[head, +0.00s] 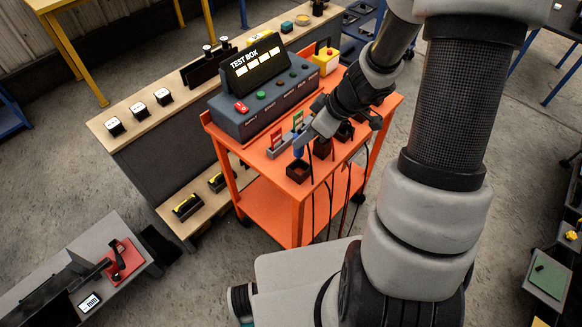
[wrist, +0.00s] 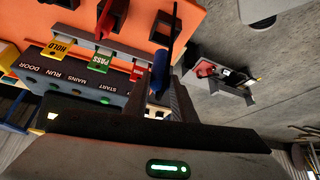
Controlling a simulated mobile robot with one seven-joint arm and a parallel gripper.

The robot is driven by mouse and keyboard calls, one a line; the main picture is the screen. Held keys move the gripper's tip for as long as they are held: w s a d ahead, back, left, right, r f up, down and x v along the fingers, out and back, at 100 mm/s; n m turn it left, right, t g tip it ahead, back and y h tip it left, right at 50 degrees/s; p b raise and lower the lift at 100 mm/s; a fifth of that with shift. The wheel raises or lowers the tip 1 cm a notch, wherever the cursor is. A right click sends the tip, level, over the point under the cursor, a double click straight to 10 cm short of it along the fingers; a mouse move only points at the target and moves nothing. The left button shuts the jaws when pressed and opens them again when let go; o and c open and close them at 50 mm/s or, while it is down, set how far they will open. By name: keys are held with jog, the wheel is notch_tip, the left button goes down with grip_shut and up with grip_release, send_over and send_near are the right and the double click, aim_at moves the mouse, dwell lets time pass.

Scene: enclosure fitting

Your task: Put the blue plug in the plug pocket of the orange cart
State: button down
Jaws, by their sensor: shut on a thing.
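The orange cart (head: 270,208) stands in the middle of the head view. My gripper (head: 299,141) is above its top, near the front left corner. It is shut on the blue plug (head: 298,153), which hangs below the fingers, just above and behind a small dark open pocket (head: 298,172) on the cart top. In the wrist view, the blue plug (wrist: 160,72) sits between the fingers of my gripper (wrist: 168,88), with a dark cable running from it. Whether the plug touches anything is hard to tell.
The test box (head: 262,97) stands at the back of the cart. Red and green tag holders (head: 277,138) stand close left of my gripper, and dark holders with hanging cables are to its right. A long bench (head: 130,107) is behind the cart. A grey table (head: 70,270) is at lower left.

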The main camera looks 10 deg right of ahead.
notch_tip(320, 180, down, 10)
jog(key=b, duration=0.5)
jog(key=shift+d+r, duration=0.1)
jog(key=c, duration=1.5)
grip_release()
jog(key=shift+r, duration=0.1)
jog(key=shift+o, duration=0.2)
jog(key=shift+r, duration=0.1)
jog(key=p+v, duration=0.5)
jog(key=v, duration=0.6)
jog(key=shift+s+d+r, duration=0.2)
jog(key=shift+r, duration=0.15)
